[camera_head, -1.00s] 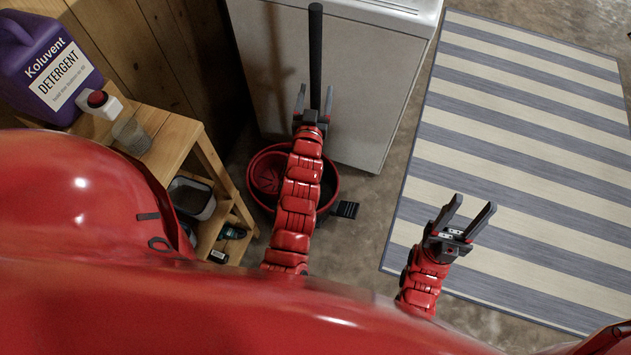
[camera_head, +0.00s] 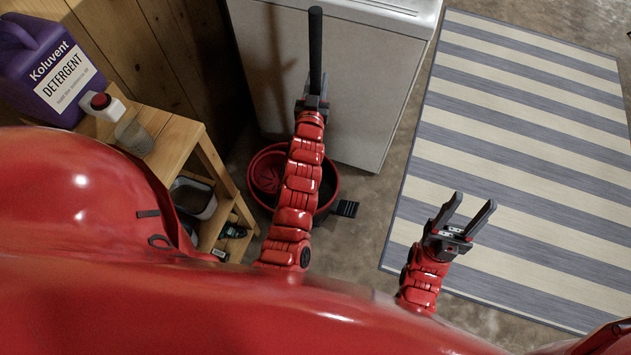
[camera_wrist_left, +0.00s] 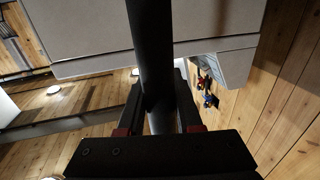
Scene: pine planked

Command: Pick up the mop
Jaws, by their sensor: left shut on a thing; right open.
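The mop's dark handle (camera_head: 316,48) stands upright in front of the white appliance in the head view. Its upper part shows; its lower part is hidden behind my left arm. My left gripper (camera_head: 313,92) is shut on the handle below its top end. In the left wrist view the handle (camera_wrist_left: 151,45) runs between the fingers of my left gripper (camera_wrist_left: 160,110). My right gripper (camera_head: 465,216) is open and empty above the striped rug.
A red bucket (camera_head: 264,172) with a black pedal (camera_head: 345,208) stands below my left arm. A white appliance (camera_head: 365,100) stands behind it. A wooden shelf (camera_head: 171,150) with a purple detergent jug (camera_head: 45,75) is at left. A striped rug (camera_head: 520,150) lies at right.

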